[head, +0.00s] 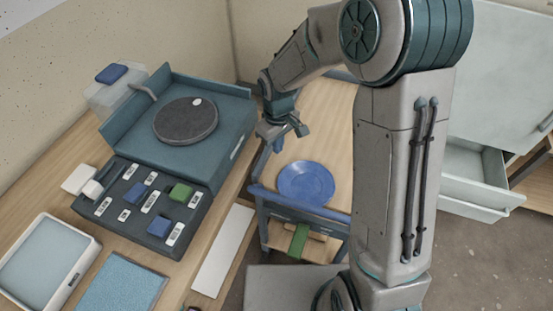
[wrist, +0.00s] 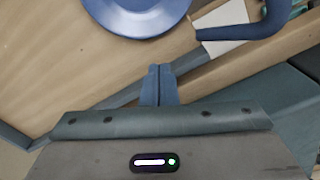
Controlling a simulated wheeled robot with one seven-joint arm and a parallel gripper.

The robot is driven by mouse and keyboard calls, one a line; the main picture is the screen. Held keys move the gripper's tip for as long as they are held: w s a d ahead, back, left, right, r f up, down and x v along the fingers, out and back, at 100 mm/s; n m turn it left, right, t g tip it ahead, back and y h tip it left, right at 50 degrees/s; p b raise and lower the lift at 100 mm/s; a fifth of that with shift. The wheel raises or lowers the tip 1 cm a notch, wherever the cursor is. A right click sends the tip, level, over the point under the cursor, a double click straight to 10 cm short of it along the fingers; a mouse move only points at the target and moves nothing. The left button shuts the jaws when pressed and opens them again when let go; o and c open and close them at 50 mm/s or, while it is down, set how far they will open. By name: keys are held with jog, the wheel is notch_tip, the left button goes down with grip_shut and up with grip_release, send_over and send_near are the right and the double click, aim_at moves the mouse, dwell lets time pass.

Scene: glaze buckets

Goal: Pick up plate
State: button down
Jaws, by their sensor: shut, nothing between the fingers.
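A blue plate (head: 306,183) lies flat on the wooden top of a small cart. The plate also shows at the top edge of the wrist view (wrist: 138,14), partly cut off. My gripper (head: 291,140) is above the cart's left side, up and to the left of the plate in the head view. In the wrist view my gripper (wrist: 159,72) has its blue fingers together, with nothing between them. The fingertips are apart from the plate's rim.
The cart has a raised blue rail (head: 300,206) along its front. A teal tray with a dark round disc (head: 186,121) and a dark organizer (head: 143,208) stand on the wooden counter at left. An open drawer (head: 477,180) is at right. My arm hides the cart's right side.

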aim_at(276, 172)
jog(key=f, duration=1)
jog(key=shift+a+f, duration=0.2)
